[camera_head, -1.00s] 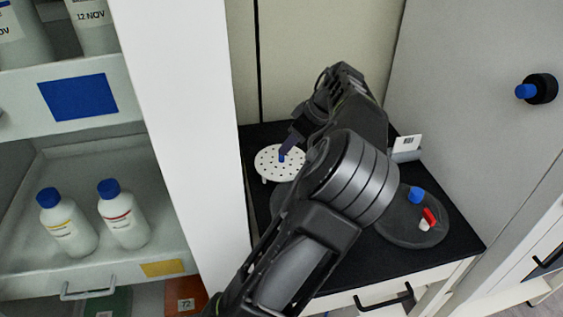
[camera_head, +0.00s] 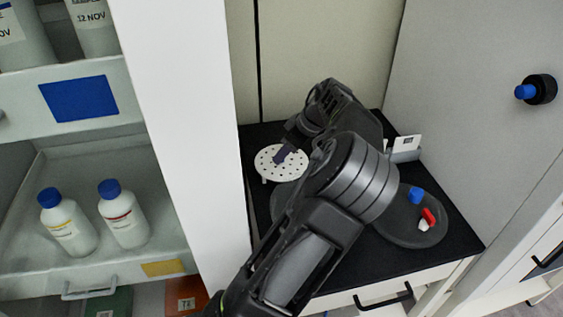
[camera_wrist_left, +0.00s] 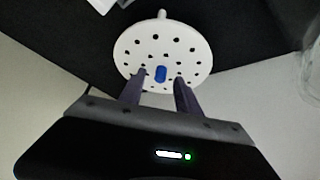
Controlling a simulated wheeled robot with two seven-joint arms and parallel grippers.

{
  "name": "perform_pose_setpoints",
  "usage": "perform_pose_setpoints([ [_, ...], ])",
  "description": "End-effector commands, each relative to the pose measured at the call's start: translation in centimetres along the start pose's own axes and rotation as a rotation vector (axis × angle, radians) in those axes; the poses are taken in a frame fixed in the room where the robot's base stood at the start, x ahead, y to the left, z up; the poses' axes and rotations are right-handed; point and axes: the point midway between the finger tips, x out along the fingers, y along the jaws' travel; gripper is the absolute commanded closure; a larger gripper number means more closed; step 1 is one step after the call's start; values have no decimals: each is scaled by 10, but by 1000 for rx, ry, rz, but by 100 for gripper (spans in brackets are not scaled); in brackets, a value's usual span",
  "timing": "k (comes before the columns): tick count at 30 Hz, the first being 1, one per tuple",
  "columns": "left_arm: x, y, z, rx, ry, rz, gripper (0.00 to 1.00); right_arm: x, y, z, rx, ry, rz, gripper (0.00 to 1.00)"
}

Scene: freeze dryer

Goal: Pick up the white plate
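The white plate (camera_head: 290,172) is round, has many small holes, and sits on the black worktop at the left. It also shows in the left wrist view (camera_wrist_left: 188,58), with a short blue knob (camera_wrist_left: 160,74) near its middle. My left gripper (camera_head: 281,157) is over the plate, hiding the knob in the head view. In the left wrist view my left gripper (camera_wrist_left: 160,80) is open, its two dark fingers on either side of the knob with gaps showing. Whether the fingertips touch the plate, I cannot tell. My right gripper is not in view.
A dark round base (camera_head: 405,230) with blue, red and white parts stands right of my arm. A small white card (camera_head: 405,146) stands behind it. A white cabinet post (camera_head: 185,130) borders the worktop on the left. A black and blue knob (camera_head: 540,90) juts from the right wall.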

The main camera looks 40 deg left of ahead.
Motion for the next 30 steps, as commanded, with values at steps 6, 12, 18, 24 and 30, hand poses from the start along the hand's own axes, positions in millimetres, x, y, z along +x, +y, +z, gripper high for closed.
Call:
perform_pose_setpoints([
  [6,0,0,0,0,0,0,79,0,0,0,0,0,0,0],
  [12,0,0,0,0,0,0,96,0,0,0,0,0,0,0],
  [18,0,0,0,0,0,0,100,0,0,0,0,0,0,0],
  [24,0,0,0,0,0,0,100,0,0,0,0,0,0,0],
  [30,0,0,0,0,0,1,100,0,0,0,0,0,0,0],
])
